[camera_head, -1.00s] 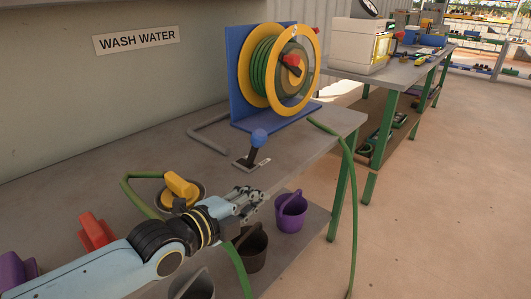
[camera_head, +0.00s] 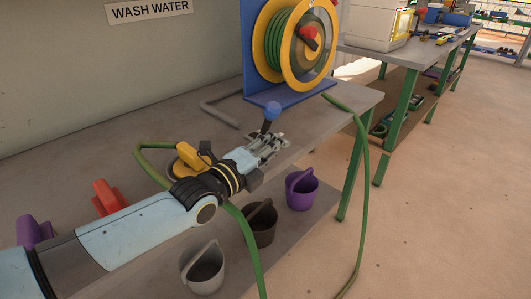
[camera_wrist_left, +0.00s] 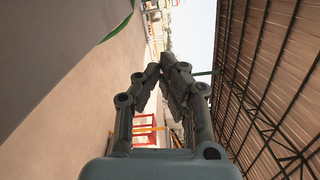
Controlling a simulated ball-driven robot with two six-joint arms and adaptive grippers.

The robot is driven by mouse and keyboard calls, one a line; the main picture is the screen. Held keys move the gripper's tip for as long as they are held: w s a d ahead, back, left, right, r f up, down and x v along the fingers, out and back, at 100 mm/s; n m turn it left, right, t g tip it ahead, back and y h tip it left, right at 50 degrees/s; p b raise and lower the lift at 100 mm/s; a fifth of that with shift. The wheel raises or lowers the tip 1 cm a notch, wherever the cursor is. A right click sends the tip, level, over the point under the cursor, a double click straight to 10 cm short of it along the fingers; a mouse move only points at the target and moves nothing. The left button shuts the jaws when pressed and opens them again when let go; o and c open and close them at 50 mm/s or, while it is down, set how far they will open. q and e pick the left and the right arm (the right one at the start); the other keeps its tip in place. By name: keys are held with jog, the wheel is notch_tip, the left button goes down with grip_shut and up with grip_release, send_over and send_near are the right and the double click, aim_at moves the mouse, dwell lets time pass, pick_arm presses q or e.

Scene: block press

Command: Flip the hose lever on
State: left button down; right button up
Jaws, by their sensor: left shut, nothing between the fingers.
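The hose lever (camera_head: 272,110) has a blue ball on a dark stick and stands on the bench beside the hose reel (camera_head: 292,45). It leans slightly to the right in the head view. My left gripper (camera_head: 280,141) is shut and empty, just in front of the lever, and hides its base. I cannot tell whether it touches the stick. The left wrist view shows the closed fingers (camera_wrist_left: 165,72) with nothing between them and no lever in sight. My right gripper is not in view.
A yellow-handled valve (camera_head: 190,155), a red handle (camera_head: 108,197) and a purple one (camera_head: 34,231) stand on the bench (camera_head: 60,180). A green hose (camera_head: 362,170) hangs off it. Purple (camera_head: 301,190), dark (camera_head: 261,224) and grey buckets (camera_head: 204,270) sit on the lower shelf.

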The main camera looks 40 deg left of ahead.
aim_at(267, 124)
pick_arm(q)
jog(key=shift+w+a+r+b, duration=0.2)
jog(key=shift+w+a, duration=0.4)
jog(key=shift+w, duration=0.45)
jog(key=shift+w+a+r+b, duration=0.1)
jog(key=shift+w+a+b, duration=0.4)
jog(key=shift+w, duration=0.55)
jog(key=shift+w+a+r+b, duration=0.1)
jog(key=shift+w+a, duration=0.6)
jog(key=shift+w, duration=0.35)
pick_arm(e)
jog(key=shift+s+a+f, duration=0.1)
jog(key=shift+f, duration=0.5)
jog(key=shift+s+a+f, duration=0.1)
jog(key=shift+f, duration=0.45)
